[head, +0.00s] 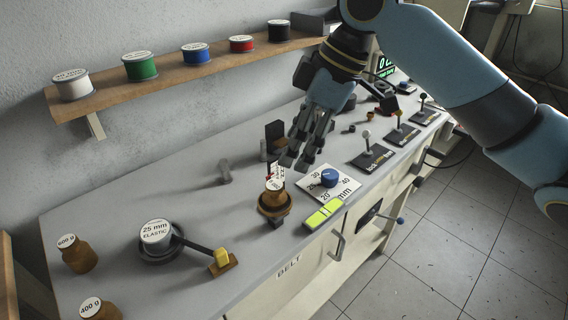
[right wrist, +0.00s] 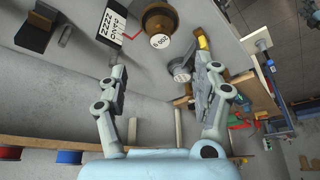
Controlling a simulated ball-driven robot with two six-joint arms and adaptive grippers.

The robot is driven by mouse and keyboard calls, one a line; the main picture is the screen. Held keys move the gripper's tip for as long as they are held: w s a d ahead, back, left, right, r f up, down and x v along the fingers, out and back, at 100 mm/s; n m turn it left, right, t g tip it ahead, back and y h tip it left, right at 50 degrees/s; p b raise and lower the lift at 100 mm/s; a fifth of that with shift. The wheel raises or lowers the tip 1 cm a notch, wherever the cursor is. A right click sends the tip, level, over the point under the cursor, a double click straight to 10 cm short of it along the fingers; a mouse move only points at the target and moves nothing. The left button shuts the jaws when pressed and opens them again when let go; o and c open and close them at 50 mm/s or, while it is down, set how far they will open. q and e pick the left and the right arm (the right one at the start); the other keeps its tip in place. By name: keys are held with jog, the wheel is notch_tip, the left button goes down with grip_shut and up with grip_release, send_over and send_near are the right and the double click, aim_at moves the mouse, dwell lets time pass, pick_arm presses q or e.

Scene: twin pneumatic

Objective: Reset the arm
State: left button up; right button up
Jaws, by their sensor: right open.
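My right gripper (head: 296,160) hangs over the grey bench top in the head view, reaching down from the blue arm at the upper right. It is apart from the bench and holds nothing. In the right wrist view its two fingers (right wrist: 160,75) are spread, with only background between them. A brown weight (head: 274,204) with a white label stands on the bench just below and left of the fingertips. It also shows in the right wrist view (right wrist: 158,22), beyond the fingers. My left gripper is not in view.
A dial plate with a blue knob (head: 330,178) and a yellow-green level (head: 324,214) lie near the front edge. A 25 mm elastic spool (head: 157,234) sits at left. Several levers (head: 367,137) line the right. A wall shelf (head: 180,70) holds spools. The left bench has free room.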

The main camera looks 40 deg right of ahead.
jog(key=shift+v, duration=1)
jog(key=s+a+f+m+h, duration=0.1)
jog(key=s+f+m+h, duration=0.1)
jog(key=s+f+m, duration=0.45)
jog(key=s+a+f+m+h, duration=0.2)
jog(key=s+f+m, duration=0.1)
jog(key=s, duration=0.7)
notch_tip(320, 180, down, 32)
jog(key=s+d+b, duration=0.1)
jog(key=d+b, duration=0.2)
jog(key=b, duration=0.4)
jog(key=s+f+g+b, duration=0.1)
jog(key=s+f+b, duration=0.2)
jog(key=s+f, duration=0.6)
jog(key=s+d+f+g+b, duration=0.1)
jog(key=s+f+b, duration=0.2)
jog(key=s+f, duration=0.7)
notch_tip(320, 180, down, 5)
jog(key=shift+f, duration=0.2)
